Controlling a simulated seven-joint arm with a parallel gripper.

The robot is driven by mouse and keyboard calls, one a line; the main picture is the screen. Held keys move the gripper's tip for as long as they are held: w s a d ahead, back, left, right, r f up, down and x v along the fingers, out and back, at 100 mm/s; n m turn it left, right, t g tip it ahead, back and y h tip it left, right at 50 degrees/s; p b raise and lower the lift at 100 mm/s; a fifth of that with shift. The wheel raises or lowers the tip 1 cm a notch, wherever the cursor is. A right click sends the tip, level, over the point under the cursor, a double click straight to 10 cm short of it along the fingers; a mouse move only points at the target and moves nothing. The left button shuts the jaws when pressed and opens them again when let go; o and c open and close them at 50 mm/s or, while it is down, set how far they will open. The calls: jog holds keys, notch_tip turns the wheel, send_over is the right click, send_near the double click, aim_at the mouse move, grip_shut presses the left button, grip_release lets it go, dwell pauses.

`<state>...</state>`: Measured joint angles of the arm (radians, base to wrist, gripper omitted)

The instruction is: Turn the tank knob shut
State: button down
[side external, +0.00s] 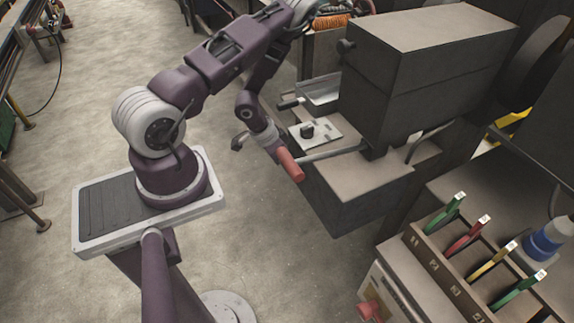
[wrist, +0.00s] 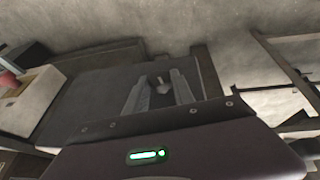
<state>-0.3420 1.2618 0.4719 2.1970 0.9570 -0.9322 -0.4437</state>
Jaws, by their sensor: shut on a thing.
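In the wrist view my gripper (wrist: 160,88) has its two grey fingers on either side of a small dark grey knob (wrist: 162,79), and it is shut on that knob. In the side view my gripper (side external: 274,148) points down at the front of the dark machine body (side external: 345,205), just behind a red-handled lever. Its fingertips and the gripped knob are hidden there. The angle to which the knob is turned cannot be read.
The red handle (side external: 290,165) on a grey rod sits close by my gripper. A black knob (side external: 307,131) stands on a pale plate on the machine. A rack (side external: 450,265) with several coloured-handled tools is at the lower right.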

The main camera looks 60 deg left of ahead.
jog(key=shift+d+m+y, duration=0.15)
jog(key=shift+m+y, duration=0.05)
jog(key=shift+y, duration=0.65)
jog(key=shift+d+m+y, duration=0.15)
jog(key=shift+m+y, duration=0.05)
jog(key=shift+y, duration=0.65)
jog(key=c, duration=1.1)
grip_release()
jog(key=shift+o, duration=0.2)
